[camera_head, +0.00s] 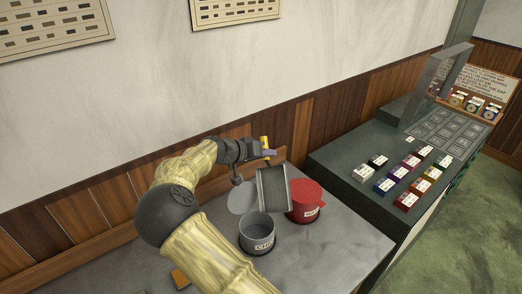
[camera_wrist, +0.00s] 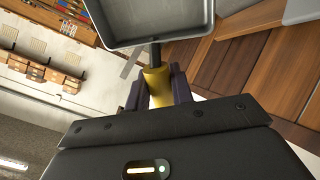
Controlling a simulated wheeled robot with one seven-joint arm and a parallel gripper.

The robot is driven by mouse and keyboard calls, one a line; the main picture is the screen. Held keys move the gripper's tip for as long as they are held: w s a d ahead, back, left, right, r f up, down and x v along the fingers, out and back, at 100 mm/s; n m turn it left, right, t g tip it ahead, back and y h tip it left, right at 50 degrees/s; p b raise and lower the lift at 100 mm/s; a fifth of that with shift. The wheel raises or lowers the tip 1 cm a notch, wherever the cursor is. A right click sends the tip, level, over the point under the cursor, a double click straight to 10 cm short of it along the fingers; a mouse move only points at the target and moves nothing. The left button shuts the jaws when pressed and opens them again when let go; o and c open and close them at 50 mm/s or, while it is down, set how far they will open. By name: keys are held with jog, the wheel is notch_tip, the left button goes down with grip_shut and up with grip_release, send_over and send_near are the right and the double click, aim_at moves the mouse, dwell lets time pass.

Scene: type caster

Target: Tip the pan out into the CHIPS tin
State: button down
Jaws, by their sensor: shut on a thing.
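My gripper (camera_head: 262,152) is shut on the yellow handle (camera_wrist: 158,88) of a grey metal pan (camera_head: 273,188). The pan is steeply tilted, its body hanging below the handle. It hangs above and slightly right of the CHIPS tin. The wrist view shows the square pan (camera_wrist: 160,10) past the fingers; I see no contents in the part shown.
A red tin (camera_head: 304,202) with a white label stands just right of the pan. A small orange object (camera_head: 180,278) lies at the bench's front left, partly behind my arm. A dark counter (camera_head: 345,155) with several coloured boxes is at the right. The bench (camera_head: 335,245) is clear at front right.

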jog(key=shift+w+d+f+g+y+p, duration=0.8)
jog(key=shift+w+d+f+y+p, duration=0.15)
jog(key=shift+w+d+p, duration=0.15)
jog(key=shift+d, duration=0.15)
jog(key=w+d+f+g+y+p, duration=0.3)
jog(key=w+d+f+p, duration=0.1)
jog(key=f, duration=0.1)
jog(key=shift+w+d+f+n+p, duration=0.2)
jog(key=shift+f+n+p, duration=0.1)
jog(key=shift+f+p, duration=0.1)
jog(key=shift+s, duration=0.1)
